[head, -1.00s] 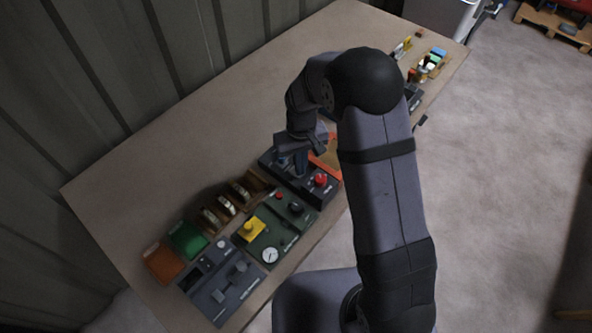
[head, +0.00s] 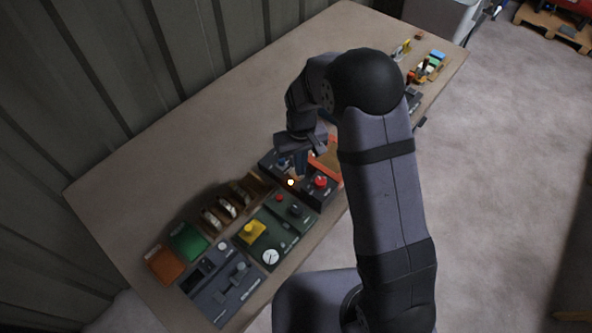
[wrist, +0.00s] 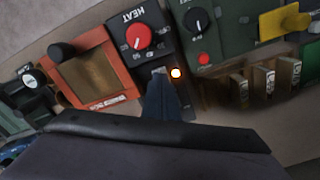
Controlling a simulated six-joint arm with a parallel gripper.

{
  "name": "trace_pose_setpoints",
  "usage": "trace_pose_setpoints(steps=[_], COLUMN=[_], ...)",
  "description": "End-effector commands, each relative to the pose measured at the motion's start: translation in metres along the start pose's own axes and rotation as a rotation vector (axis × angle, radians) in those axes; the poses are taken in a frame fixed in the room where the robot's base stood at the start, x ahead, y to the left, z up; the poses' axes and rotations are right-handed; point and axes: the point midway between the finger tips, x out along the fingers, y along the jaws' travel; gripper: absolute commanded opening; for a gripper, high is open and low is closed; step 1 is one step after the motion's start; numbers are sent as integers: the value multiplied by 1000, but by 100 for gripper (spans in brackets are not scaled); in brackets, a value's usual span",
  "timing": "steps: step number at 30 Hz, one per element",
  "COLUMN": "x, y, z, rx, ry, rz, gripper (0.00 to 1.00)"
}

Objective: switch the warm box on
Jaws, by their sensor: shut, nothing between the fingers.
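The black control box with a red HEAT knob (wrist: 138,37) shows in the wrist view and also in the head view (head: 306,191). The orange-framed box (wrist: 92,73) with a brown window and a black knob stands beside it. A small round lamp (wrist: 176,72) on the black box glows; it also shows in the head view (head: 290,182). My gripper (wrist: 160,76) is shut and empty, its tips low over the black box just beside the lamp. In the head view my gripper (head: 298,163) covers part of the box. No switch lever is clearly visible; the fingers may hide it.
A green panel (head: 279,222) with a yellow part (head: 250,231) and a gauge lies beside the black box. A grey panel, green and orange trays and a wooden rack (head: 227,206) stand farther along. The table's back left is clear.

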Motion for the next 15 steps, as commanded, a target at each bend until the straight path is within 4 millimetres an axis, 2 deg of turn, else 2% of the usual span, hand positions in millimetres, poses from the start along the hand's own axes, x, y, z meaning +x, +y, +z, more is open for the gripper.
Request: trace_pose_setpoints(steps=[1,15], x=[-7,-41], y=[0,0], z=[0,0], rx=[0,0], ry=[1,0], rz=[0,0], gripper=[0,0])
